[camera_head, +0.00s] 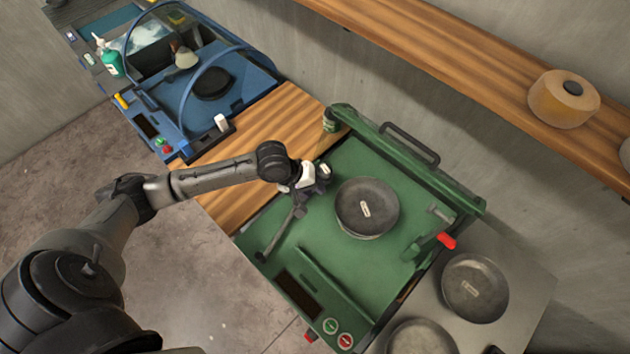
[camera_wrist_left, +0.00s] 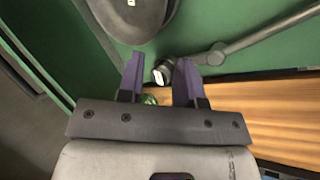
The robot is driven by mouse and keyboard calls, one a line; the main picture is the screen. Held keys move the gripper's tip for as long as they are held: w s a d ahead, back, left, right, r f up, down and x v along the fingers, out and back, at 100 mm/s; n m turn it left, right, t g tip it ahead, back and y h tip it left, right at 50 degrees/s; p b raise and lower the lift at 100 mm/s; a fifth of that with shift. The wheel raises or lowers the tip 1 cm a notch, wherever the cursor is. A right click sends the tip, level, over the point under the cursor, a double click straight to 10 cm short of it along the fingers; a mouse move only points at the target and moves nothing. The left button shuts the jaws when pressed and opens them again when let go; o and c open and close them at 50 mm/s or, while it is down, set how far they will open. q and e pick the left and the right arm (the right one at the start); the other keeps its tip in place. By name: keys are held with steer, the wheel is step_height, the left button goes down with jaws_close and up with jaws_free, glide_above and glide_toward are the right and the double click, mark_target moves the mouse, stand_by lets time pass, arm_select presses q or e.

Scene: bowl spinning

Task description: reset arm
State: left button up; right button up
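My left arm reaches in from the left in the head view, and its gripper (camera_head: 318,179) hangs over the green machine (camera_head: 330,240), left of a dark round bowl (camera_head: 367,206). In the left wrist view the two purple fingers of my left gripper (camera_wrist_left: 160,78) stand apart. A small black knob (camera_wrist_left: 164,71) with a white mark shows between and beyond them; I cannot tell whether they touch it. The bowl shows at the top of that view (camera_wrist_left: 133,15). My right gripper is in neither view.
More dark bowls (camera_head: 474,288) lie on the grey surface at the lower right. A red-handled lever (camera_head: 446,240) stands right of the bowl. Red and green buttons (camera_head: 331,326) are at the machine's front. A blue machine (camera_head: 230,95) stands beyond the wooden surface (camera_head: 285,115).

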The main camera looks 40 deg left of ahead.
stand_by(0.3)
arm_select(q)
step_height(320, 180, up, 8)
steer(key=a+m+t+y, duration=0.25)
steer(key=m+y, duration=0.35)
steer(key=m, duration=0.9)
steer(key=s+d+f+n+g+h, duration=0.15)
steer(key=s+d+f, duration=0.3)
steer(key=s, duration=0.75)
steer(key=s+d+f+n+g, duration=0.25)
steer(key=s+f, duration=0.35)
steer(key=s, duration=0.5)
step_height(320, 180, up, 16)
steer(key=p, duration=1.5)
steer(key=shift+d+p, duration=0.3)
steer(key=shift+d, duration=0.05)
